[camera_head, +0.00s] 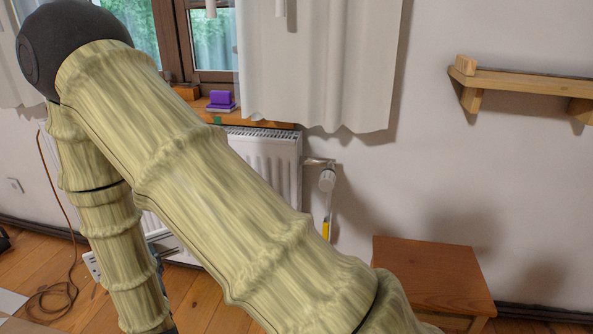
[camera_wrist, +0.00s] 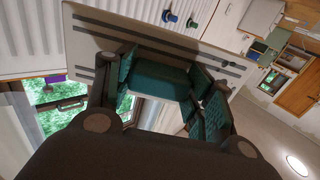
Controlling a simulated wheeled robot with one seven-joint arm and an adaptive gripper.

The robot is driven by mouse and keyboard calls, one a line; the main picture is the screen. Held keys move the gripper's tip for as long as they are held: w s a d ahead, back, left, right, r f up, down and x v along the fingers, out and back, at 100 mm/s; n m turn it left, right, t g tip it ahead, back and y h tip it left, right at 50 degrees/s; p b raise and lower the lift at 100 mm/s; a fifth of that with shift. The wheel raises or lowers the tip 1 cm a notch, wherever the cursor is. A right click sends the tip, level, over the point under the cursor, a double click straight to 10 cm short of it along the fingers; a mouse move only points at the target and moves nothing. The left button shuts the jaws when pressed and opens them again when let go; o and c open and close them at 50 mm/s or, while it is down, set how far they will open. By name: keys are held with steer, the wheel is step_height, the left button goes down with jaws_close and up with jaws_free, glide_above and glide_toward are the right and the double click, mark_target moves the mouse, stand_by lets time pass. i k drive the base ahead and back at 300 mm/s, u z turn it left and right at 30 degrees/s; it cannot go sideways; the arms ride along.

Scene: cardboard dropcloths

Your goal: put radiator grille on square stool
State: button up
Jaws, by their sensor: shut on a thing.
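The square stool (camera_head: 425,268) is reddish-brown wood and stands near the wall at the lower right of the head view. Its top looks bare, and its lower part is cut off by the frame and my arm. In the wrist view a pale flat panel with long dark slots, which looks like the radiator grille (camera_wrist: 80,48), lies across the ends of my gripper (camera_wrist: 162,76). The dark fingers with teal pads are shut on it. The exact contact is partly hidden.
A white radiator (camera_head: 275,158) with a valve (camera_head: 326,178) stands under the window. A purple object (camera_head: 220,99) sits on the windowsill. A wooden shelf (camera_head: 525,85) is on the right wall. A brown cable (camera_head: 70,265) lies on the floor at left.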

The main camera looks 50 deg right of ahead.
mark_target(429, 269)
steer(key=z, duration=2.7)
steer(key=k, duration=0.25)
steer(key=u, duration=0.45)
